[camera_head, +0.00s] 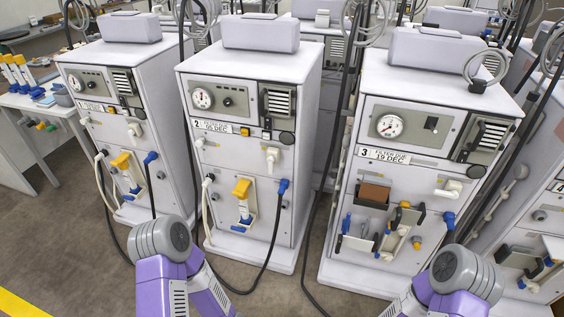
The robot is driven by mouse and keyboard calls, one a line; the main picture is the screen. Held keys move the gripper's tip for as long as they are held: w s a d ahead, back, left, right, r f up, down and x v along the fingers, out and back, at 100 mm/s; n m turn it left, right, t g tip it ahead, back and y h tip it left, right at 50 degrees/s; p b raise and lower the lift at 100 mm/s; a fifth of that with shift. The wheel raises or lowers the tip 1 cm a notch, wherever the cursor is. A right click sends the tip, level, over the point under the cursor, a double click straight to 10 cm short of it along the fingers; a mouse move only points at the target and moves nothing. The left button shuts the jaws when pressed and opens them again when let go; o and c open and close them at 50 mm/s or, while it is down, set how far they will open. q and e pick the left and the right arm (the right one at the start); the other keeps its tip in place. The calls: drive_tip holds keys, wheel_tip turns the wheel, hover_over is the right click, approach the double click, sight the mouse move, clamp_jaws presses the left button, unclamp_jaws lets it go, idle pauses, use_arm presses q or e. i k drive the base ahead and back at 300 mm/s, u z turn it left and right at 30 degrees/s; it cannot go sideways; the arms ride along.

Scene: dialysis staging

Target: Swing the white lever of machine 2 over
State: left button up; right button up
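Machine 2 (240,163) is the middle white cabinet in the front row, with a label reading 2, FILTER DUE 09 DEC. A white lever (272,156) sits on the right of its front, below the vent and dark knob; its handle appears to hang downward. A smaller white fitting (199,142) is on the left of the same front. A yellow-topped part (242,188) stands in a recess below, with a blue connector (283,186) to its right. Parts of my two arms show at the bottom, but neither gripper is visible.
Machine 3 (415,135) stands to the right, with open compartments and a white lever (449,188). Another machine (120,130) stands to the left. Dark hoses hang between the cabinets and cross the floor. Open floor (70,225) lies at the lower left.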

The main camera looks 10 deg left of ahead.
sight(270, 160)
drive_tip(key=u, duration=0.55)
drive_tip(key=i, duration=0.8)
drive_tip(key=u, duration=0.8)
